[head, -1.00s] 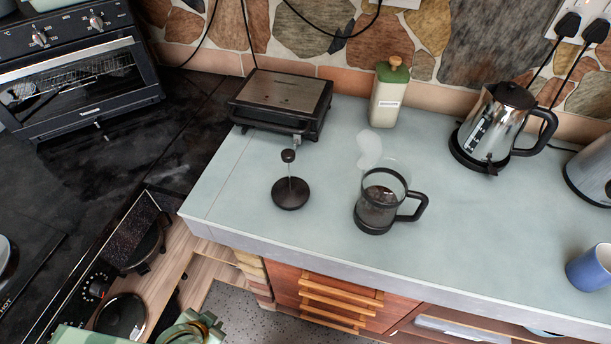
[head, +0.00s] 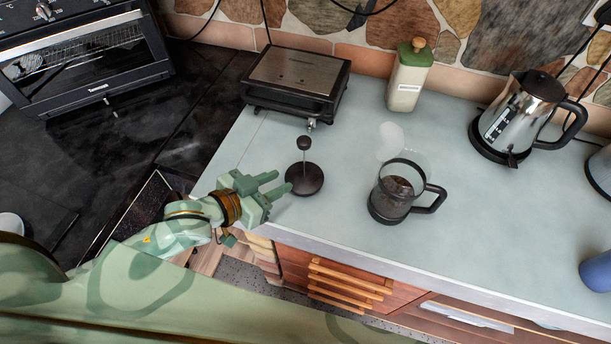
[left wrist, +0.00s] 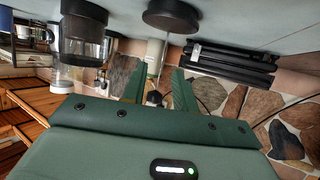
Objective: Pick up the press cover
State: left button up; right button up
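The press cover (head: 304,180) is a dark round disk lying on the pale counter, with a thin upright rod and a dark knob on top. In the left wrist view, the press cover (left wrist: 172,17) appears upside down, its knob seen between my fingers. My left gripper (head: 283,181) is open and empty, just left of the cover with its fingers pointing at it. It also shows in the left wrist view (left wrist: 158,88) with fingers apart. The glass press jug (head: 396,192) stands right of the cover, black handle to the right. My right gripper is out of view.
A black grill (head: 296,82) stands behind the cover. A green-topped canister (head: 407,82), a steel kettle (head: 519,112) and a blue mug (head: 598,270) stand farther right. The counter's front edge lies close to my left gripper.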

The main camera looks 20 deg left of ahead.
aim_at(309, 172)
pick_arm(q)
jog(key=b+x, duration=0.1)
jog(key=x, duration=0.5)
jog(key=shift+w+f, duration=0.1)
jog(key=shift+w, duration=0.05)
jog(key=x, duration=0.3)
jog(key=b+x, duration=0.1)
jog(key=x, duration=0.1)
jog(key=shift+w+a+r, duration=0.1)
jog(key=shift+w+r, duration=0.1)
jog(key=shift+w, duration=0.25)
jog(key=shift+s, duration=0.1)
jog(key=shift+c, duration=0.3)
grip_shut()
